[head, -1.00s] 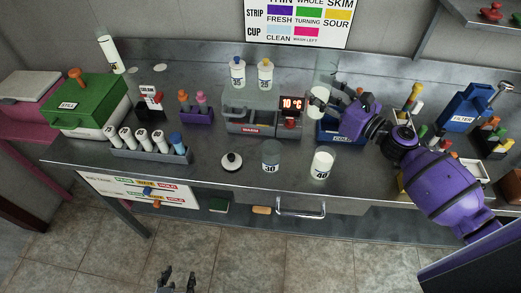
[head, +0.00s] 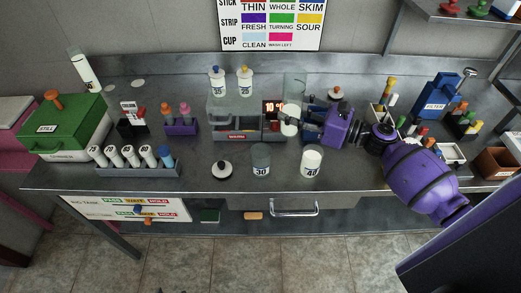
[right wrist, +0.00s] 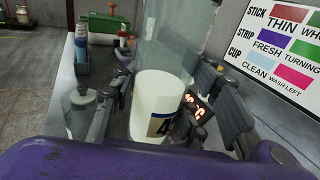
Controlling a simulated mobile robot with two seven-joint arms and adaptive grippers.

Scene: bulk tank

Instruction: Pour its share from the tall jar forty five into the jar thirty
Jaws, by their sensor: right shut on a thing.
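My right gripper (head: 302,124) is shut on the tall jar (head: 290,119), clear glass with white liquid in its lower part. It holds the jar roughly upright in front of the meter with the red display. In the right wrist view the tall jar (right wrist: 160,100) stands between the fingers, its label partly hidden, showing a 4. The jar thirty (head: 261,158) stands on the bench to the front left of the tall jar, open and clear, with no white liquid seen in it. It also shows in the right wrist view (right wrist: 78,118). My left gripper is out of view.
A jar marked 40 (head: 311,162) with white contents stands right of the jar thirty. A white lid with a black knob (head: 222,170) lies to its left. A grey rack of tubes (head: 140,170) is farther left. The bench front between them is clear.

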